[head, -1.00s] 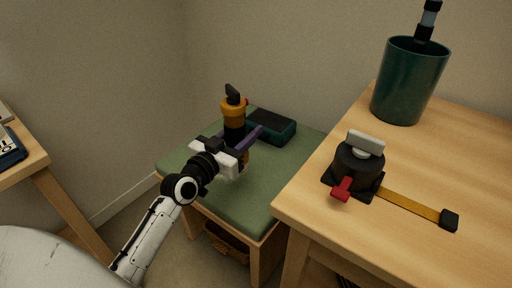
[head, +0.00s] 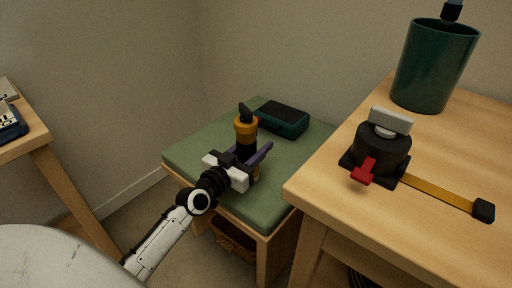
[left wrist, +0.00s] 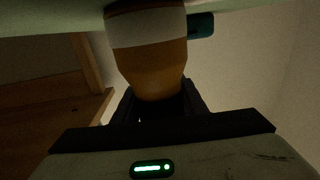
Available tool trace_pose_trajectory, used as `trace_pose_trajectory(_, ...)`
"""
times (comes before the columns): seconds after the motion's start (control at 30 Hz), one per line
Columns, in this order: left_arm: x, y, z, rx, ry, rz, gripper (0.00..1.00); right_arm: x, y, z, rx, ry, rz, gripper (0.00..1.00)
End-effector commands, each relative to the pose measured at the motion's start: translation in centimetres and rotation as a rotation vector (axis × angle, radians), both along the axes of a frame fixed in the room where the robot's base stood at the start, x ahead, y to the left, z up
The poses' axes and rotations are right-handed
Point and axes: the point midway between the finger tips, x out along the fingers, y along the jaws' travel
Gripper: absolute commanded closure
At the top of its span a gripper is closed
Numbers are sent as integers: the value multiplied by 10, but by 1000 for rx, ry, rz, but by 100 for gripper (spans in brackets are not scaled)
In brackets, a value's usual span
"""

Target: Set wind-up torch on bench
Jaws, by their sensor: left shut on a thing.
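The wind-up torch (head: 245,128) is orange and black with a dark crank on top, and it stands about upright over the green cushion of the bench (head: 210,150). My left gripper (head: 252,165) is shut on its black middle part. In the left wrist view the torch's orange and white end (left wrist: 148,60) rises between the fingers (left wrist: 158,108). I cannot tell for sure whether its base touches the cushion, as my gripper hides it. My right gripper is in neither view.
A teal and black box (head: 281,118) lies on the bench behind the torch. The wooden table (head: 340,225) at right holds a black device with a red lever (head: 380,150) and a dark green bin (head: 433,65). The bench's front left is clear.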

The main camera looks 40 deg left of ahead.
Motion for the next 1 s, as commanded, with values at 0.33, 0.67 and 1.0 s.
trace_pose_trajectory(0.33, 0, 0, -3, 0, 1, 0, 43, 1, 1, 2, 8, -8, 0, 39)
trace_pose_trajectory(0.67, -3, 0, 1, 0, 2, 0, 43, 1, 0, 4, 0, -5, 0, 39)
trace_pose_trajectory(1.0, -67, 0, 1, 3, 5, -3, 43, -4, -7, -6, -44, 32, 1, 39)
